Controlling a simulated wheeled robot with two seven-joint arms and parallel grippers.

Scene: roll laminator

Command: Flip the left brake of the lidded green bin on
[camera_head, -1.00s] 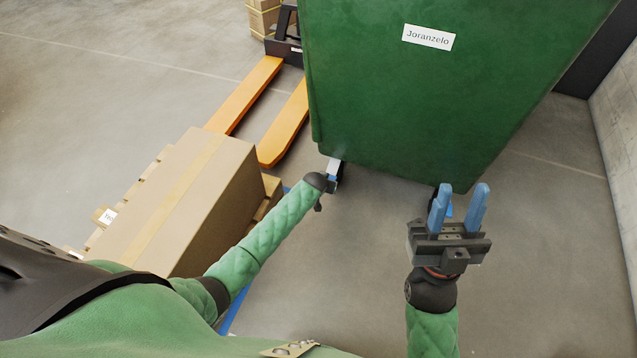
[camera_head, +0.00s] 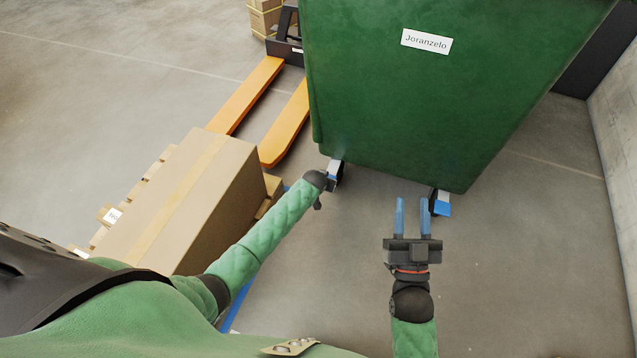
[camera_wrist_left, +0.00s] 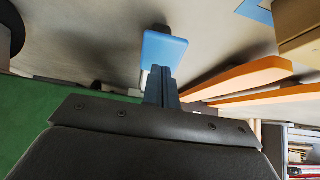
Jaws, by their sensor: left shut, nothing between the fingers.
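The green bin (camera_head: 400,110) stands ahead with a "Joranzelo" label on its front; its lid is out of view. Its left caster (camera_head: 336,170) shows at the bottom left corner, partly behind my left wrist. The left brake, a blue pedal (camera_wrist_left: 165,50), shows clearly in the left wrist view. My left gripper (camera_wrist_left: 161,82) is shut and empty, its fingertips at the pedal's edge; I cannot tell whether they touch. In the head view its fingers are hidden. My right gripper (camera_head: 412,203) is open and empty, left of the right caster's blue pedal (camera_head: 442,208).
A large cardboard box (camera_head: 190,205) on a pallet lies left of my left arm. An orange-forked pallet jack (camera_head: 245,95) stands behind it. A wall (camera_head: 615,150) is at the right. The floor between the casters and right of the bin is clear.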

